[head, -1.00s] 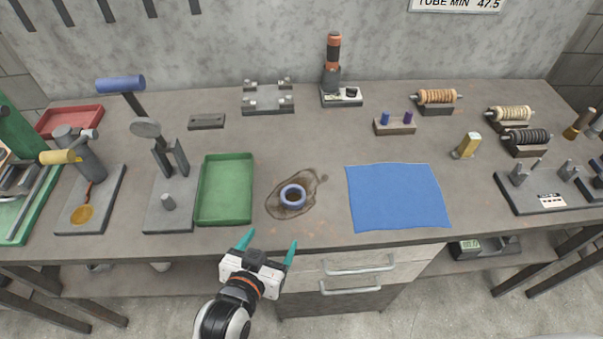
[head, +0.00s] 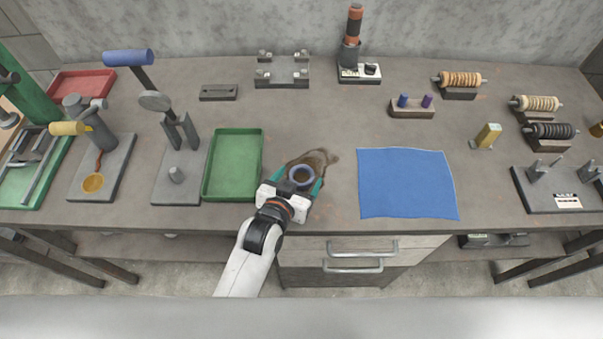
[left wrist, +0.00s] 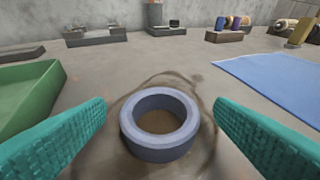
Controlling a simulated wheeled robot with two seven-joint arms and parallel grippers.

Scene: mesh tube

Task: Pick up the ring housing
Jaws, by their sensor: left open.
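The ring housing (head: 302,174) is a short grey-blue ring lying flat on a brown stain on the bench. In the left wrist view the ring housing (left wrist: 160,123) sits midway between the two teal fingers, with its round opening facing up. My left gripper (head: 293,183) is open, with its fingers either side of the ring and a visible gap to each in the left wrist view. The near part of the ring is partly hidden by the gripper in the head view. My right gripper is not in view.
A green tray (head: 207,190) stands just left of the ring. A blue cloth (head: 407,183) lies to the right. Metal fixtures (head: 176,180) stand further left. A wooden block with two pegs (head: 412,110) and wire spools (head: 460,79) are at the back right.

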